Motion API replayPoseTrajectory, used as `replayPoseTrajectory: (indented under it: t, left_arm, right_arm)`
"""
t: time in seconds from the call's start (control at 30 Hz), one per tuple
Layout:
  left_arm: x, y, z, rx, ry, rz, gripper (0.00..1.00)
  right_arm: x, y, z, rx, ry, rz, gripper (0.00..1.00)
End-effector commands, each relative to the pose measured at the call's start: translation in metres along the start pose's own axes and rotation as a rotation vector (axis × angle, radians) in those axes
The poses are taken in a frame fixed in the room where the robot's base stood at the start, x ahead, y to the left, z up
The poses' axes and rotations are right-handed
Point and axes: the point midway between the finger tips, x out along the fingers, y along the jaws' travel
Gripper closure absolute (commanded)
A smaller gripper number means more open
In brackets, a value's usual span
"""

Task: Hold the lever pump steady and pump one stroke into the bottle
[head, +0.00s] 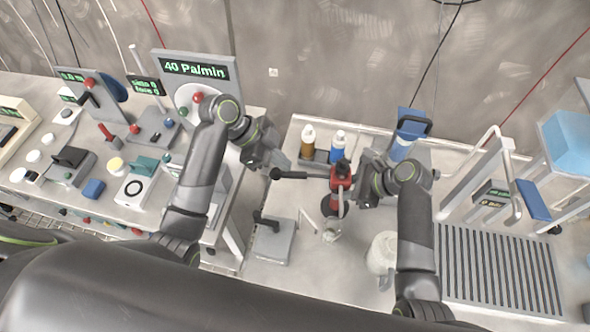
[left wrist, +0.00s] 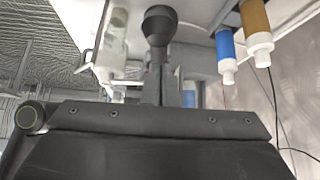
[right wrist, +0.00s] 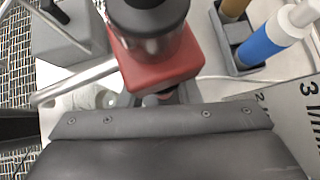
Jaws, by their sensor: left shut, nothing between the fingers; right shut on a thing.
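The lever pump (head: 341,178) has a red body with a dark top and stands mid-bench. Its black lever points left and ends in a round knob (head: 276,173). A small clear bottle (head: 332,233) stands in front of the pump, near its metal spout (right wrist: 70,84). My right gripper (head: 364,190) is shut on the pump from the right; in the right wrist view the red body (right wrist: 165,62) is right before its fingers. My left gripper (head: 268,158) is shut and empty close to the lever knob, which fills the top middle of the left wrist view (left wrist: 160,24). Contact there is unclear.
A grey holder (head: 318,158) with brown and blue bottles stands behind the pump. A white jug (head: 382,254) stands right of the bottle, below my right arm. A grey block with a black handle (head: 273,240) is at front left. A slatted tray (head: 497,268) lies right.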

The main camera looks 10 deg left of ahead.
Motion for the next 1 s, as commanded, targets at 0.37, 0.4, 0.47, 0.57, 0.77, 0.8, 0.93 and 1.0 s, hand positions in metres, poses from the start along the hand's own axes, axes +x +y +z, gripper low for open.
replayPoseTrajectory:
  t: [0.37,0.4,0.47,0.57,0.77,0.8,0.93,1.0]
  left_arm:
    - [0.013,0.0,0.0,0.0,-0.001,0.0,1.0]
    - [0.013,0.0,0.0,0.0,-0.001,0.0,1.0]
    - [0.013,0.0,0.0,0.0,-0.001,0.0,1.0]
    - [0.013,0.0,0.001,-0.001,-0.001,0.001,1.0]
    - [0.028,0.001,0.012,-0.004,0.0,0.004,1.0]
    - [0.032,0.001,0.015,-0.005,-0.001,0.004,1.0]
    - [0.042,0.001,0.024,-0.004,-0.002,0.003,1.0]
    - [0.046,0.001,0.026,-0.002,-0.002,0.002,1.0]
  right_arm:
    - [0.0,0.0,-0.001,0.001,0.003,0.001,0.97]
    - [0.0,0.0,-0.001,0.001,0.003,0.001,0.97]
    - [0.0,0.0,-0.001,0.001,0.003,0.001,0.97]
    - [0.0,0.0,-0.001,0.001,0.003,0.001,0.97]
    - [0.0,0.0,-0.001,0.001,0.003,0.001,0.97]
    - [0.0,0.0,-0.001,0.001,0.002,0.001,0.97]
    - [0.0,0.0,-0.001,0.001,0.002,0.001,0.97]
    - [0.0,0.0,-0.001,0.001,0.002,0.001,0.97]
